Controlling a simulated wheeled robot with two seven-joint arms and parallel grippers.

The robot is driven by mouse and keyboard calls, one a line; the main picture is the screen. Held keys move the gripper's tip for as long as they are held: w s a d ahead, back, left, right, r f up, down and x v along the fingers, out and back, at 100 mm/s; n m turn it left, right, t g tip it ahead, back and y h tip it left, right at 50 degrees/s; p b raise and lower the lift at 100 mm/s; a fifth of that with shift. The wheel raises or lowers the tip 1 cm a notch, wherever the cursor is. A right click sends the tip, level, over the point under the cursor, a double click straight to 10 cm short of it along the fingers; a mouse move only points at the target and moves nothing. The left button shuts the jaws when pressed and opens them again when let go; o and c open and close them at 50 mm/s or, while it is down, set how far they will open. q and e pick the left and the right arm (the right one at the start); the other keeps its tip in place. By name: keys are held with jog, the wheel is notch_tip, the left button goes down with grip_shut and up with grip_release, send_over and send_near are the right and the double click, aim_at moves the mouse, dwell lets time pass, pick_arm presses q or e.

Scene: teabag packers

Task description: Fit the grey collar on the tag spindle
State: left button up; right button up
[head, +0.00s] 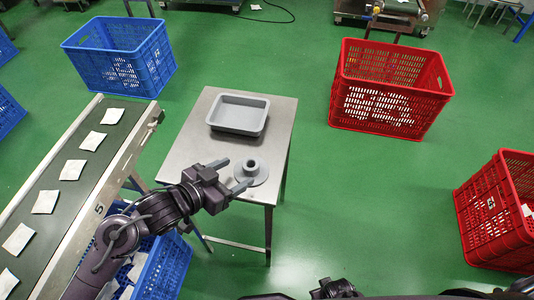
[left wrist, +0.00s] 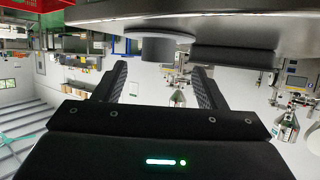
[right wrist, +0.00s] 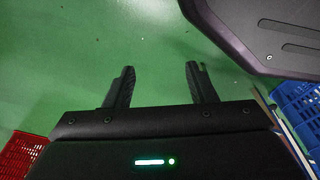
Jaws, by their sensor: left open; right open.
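On the small metal table (head: 190,150) stands a grey round piece (head: 262,179) with a wide flat disc and a short upright ring with a dark hole on top. I cannot tell where collar and spindle divide in it. In the left wrist view, with the table at the top, it shows as a grey cylinder (left wrist: 153,50) on a paler disc. My left gripper (head: 232,175) is open, its fingers pointing at the piece from the left; I see nothing between them. My right gripper (right wrist: 160,88) is open and empty over the green floor.
A grey tray (head: 238,132) sits at the back of the table. A conveyor (head: 60,225) with several white teabags runs at the left. A blue crate (head: 170,270) stands below the table's left side, and red crates (head: 392,120) stand to the right. Open floor lies right of the table.

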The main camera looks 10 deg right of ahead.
aim_at(255, 163)
pick_arm(q)
jog(key=shift+x, duration=1.05)
jog(key=shift+w+d+f, duration=0.15)
jog(key=shift+w+d, duration=0.35)
jog(key=shift+d, duration=0.05)
jog(key=x, duration=0.3)
jog(key=shift+w+d+f+b, duration=0.1)
jog(key=shift+w+d+b, duration=0.1)
jog(key=shift+d+b, duration=0.15)
jog(key=shift+w+d+f, duration=0.2)
jog(key=shift+w+d, duration=0.05)
jog(key=shift+d, duration=0.05)
pick_arm(e)
jog(key=shift+w+a+r, duration=0.15)
jog(key=shift+w+r, duration=0.3)
jog(key=shift+w, duration=0.35)
pick_arm(q)
jog(key=c, duration=0.9)
jog(key=shift+c, duration=1.1)
pick_arm(e)
jog(key=shift+w+d, duration=0.25)
jog(key=shift+d, duration=0.15)
